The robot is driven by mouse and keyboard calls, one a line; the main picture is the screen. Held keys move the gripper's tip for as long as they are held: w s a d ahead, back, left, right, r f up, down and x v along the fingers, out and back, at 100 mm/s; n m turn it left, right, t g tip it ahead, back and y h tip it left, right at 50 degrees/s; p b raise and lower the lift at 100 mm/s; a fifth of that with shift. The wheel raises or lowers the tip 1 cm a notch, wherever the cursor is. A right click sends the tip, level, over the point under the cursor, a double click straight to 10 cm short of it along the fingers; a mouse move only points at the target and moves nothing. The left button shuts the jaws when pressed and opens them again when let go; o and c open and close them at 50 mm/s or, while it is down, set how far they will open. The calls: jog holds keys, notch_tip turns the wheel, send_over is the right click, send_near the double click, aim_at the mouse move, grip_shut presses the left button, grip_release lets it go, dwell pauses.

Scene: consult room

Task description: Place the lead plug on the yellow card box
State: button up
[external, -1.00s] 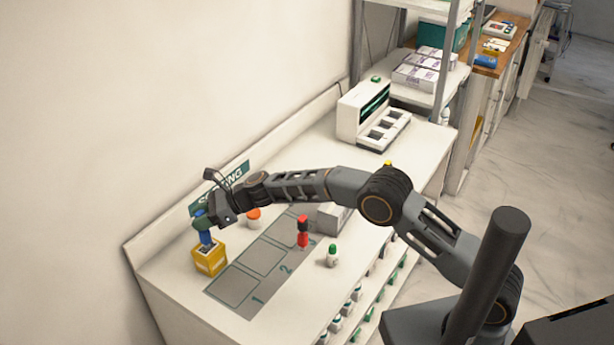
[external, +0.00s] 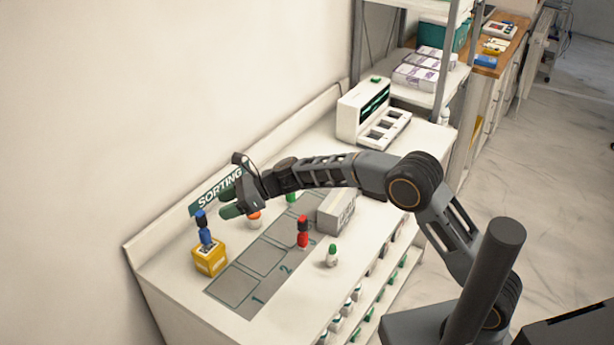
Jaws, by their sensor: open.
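The yellow card box (external: 209,261) stands at the left end of the white bench, beside the grey mat. A blue plug-shaped piece (external: 205,232) stands upright on top of it; I take this as the lead plug, though no label is readable. My gripper (external: 230,205) has green fingertips and hangs in the air to the right of the blue piece, apart from it. It is open, with nothing visible in it. A red piece with a dark band (external: 302,233) stands on the mat.
The grey mat (external: 237,287) has numbered outlined fields. An orange-topped jar (external: 255,221) is close to my gripper in the picture. A grey box (external: 336,212), a green-capped bottle (external: 332,257) and a white device (external: 366,110) stand on the bench. The SORTING sign (external: 218,189) is behind.

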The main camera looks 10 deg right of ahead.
jog(key=shift+v, duration=2.15)
jog(key=s+d+r+n+t+h, duration=0.15)
jog(key=d+n, duration=0.25)
jog(key=d, duration=0.7)
jog(key=d+r+n+t+h, duration=0.1)
jog(key=d+r+n+h, duration=0.25)
jog(key=d, duration=0.85)
jog(key=s+d+f+n+h, duration=0.1)
jog(key=s+d+n+h, duration=0.1)
jog(key=d, duration=0.6)
jog(key=s+d+f+n+t+h, duration=0.1)
jog(key=s+d+f+n+h, duration=0.1)
jog(key=s+d+n, duration=0.3)
jog(key=s+d+f+n+t+h, duration=0.1)
jog(key=s+d+n+h, duration=0.2)
jog(key=s+d, duration=0.4)
jog(key=d+h, duration=0.1)
jog(key=d, duration=0.5)
jog(key=shift+s+f, duration=0.15)
jog(key=shift+f, duration=0.25)
